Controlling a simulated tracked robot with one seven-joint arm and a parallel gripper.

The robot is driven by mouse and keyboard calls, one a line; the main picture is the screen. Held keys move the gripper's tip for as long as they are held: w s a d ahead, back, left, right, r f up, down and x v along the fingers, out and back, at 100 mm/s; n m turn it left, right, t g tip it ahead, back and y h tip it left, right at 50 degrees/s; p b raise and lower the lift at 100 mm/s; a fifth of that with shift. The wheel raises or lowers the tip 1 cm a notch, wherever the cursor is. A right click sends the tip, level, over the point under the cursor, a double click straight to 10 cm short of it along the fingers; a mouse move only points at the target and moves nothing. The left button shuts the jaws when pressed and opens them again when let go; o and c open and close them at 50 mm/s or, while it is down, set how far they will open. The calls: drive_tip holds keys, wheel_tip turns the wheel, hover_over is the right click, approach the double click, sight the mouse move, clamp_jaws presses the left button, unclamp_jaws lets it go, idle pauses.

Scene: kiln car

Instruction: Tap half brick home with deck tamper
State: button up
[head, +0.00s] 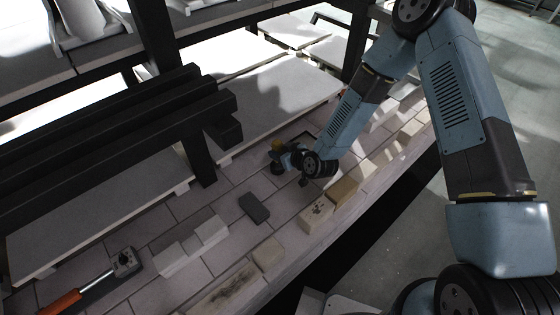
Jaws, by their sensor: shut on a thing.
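My gripper (291,160) is at the end of my arm, low over the brick deck (190,197) near the middle of the head view. It is shut on a small dark tool with a yellow top, which looks like the deck tamper (277,146). My wrist hides part of it, and I cannot tell whether its lower end touches the deck. Just beyond it is a dark-edged gap (302,137) in the deck. I cannot make out the half brick for certain; it may be hidden by the gripper or be one of the pale bricks nearby.
Pale bricks stand along the deck's right edge, including a block with dark holes (317,213) and a tan brick (344,190). Black beams (120,125) and a post flank the left.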

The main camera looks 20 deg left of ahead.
sight(281, 144)
clamp_jaws()
drive_tip(key=shift+r, duration=0.2)
drive_tip(key=shift+w+r, duration=0.15)
drive_tip(key=shift+r, duration=0.7)
drive_tip(key=shift+r, duration=0.1)
drive_tip(key=shift+r, duration=2.4)
drive_tip(key=shift+r, duration=2.5)
